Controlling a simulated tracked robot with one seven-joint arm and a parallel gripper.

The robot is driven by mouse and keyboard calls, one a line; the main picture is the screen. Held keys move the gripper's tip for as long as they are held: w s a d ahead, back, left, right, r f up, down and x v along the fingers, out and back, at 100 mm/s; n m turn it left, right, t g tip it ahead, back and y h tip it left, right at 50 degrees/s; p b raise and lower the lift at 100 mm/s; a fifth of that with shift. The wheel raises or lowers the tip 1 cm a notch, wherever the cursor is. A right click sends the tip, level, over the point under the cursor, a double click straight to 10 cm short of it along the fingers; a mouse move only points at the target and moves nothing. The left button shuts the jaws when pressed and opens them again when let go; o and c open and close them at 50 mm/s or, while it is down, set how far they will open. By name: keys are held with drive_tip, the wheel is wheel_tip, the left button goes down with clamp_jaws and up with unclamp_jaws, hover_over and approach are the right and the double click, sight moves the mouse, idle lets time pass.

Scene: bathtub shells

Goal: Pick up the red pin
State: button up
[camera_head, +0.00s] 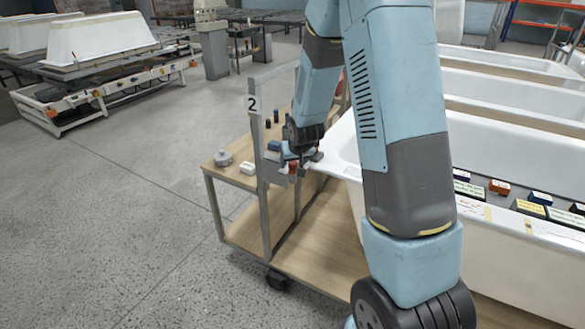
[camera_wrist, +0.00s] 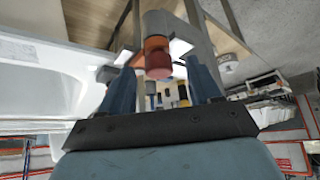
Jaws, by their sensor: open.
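The red pin (camera_wrist: 158,66) shows in the wrist view between the two blue fingers of my gripper (camera_wrist: 160,74). Its dark red end faces the camera, with an orange band and a grey part beyond it. Gaps show on both sides between the pin and the fingers, so my gripper is open around it or just short of it; the depth is hard to judge. In the head view the red pin (camera_head: 293,168) is a small red patch at my gripper (camera_head: 291,160), beside the cart's upright post. The arm and fingers partly hide it there.
The wooden cart (camera_head: 330,255) has an upright post with a "2" sign (camera_head: 253,104) close to my gripper. A blue block (camera_head: 274,146), white part (camera_head: 247,168), grey round part (camera_head: 222,158) and dark pins (camera_head: 268,124) stand nearby. A white bathtub shell (camera_head: 500,255) is right.

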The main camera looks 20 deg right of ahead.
drive_tip(key=shift+w+f, duration=0.2)
drive_tip(key=shift+f, duration=0.1)
drive_tip(key=shift+c, duration=0.4)
drive_tip(key=c, duration=1.1)
